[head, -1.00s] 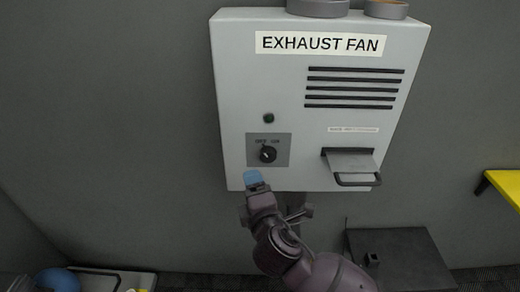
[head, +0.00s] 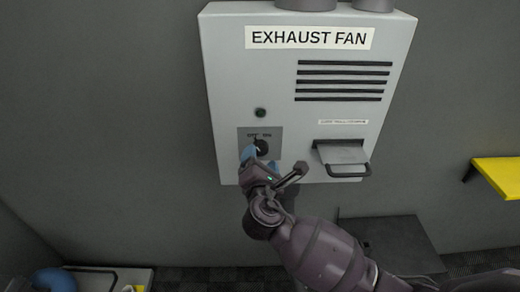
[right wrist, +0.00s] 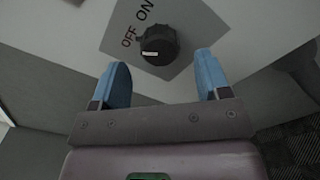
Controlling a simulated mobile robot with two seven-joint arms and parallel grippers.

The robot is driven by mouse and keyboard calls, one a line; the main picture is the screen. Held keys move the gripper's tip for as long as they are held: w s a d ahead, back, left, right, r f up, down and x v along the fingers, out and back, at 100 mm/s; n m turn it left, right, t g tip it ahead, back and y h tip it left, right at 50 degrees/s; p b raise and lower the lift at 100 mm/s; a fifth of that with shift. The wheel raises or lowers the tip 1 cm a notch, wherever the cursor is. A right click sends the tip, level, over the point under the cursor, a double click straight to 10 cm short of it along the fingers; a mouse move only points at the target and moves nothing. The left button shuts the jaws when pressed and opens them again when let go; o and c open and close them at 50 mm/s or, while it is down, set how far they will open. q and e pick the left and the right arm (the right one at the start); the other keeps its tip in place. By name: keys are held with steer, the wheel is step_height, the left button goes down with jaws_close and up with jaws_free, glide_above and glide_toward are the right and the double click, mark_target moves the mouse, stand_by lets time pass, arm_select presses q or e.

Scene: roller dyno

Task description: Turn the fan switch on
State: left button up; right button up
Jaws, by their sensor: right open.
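The fan switch is a black rotary knob (head: 262,146) on a grey plate marked OFF and ON, low on the left of the exhaust fan box (head: 225,90). In the right wrist view the knob (right wrist: 158,45) shows a white pointer mark that lies nearer the OFF label than ON. My right gripper (head: 262,157) is open, its blue fingertips just below the knob and partly over it in the head view. In the right wrist view the two fingers (right wrist: 164,75) stand apart with the knob beyond them, between their lines; nothing is held.
A dark round indicator (head: 260,113) sits above the switch plate. A tray with a handle (head: 342,156) sticks out of the box to the right. A yellow surface (head: 500,174) is at the far right, and a dark low box (head: 385,240) stands below.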

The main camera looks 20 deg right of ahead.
mark_target(260, 152)
steer(key=shift+x, duration=1.85)
steer(key=c, duration=0.9)
steer(key=shift+c, duration=0.2)
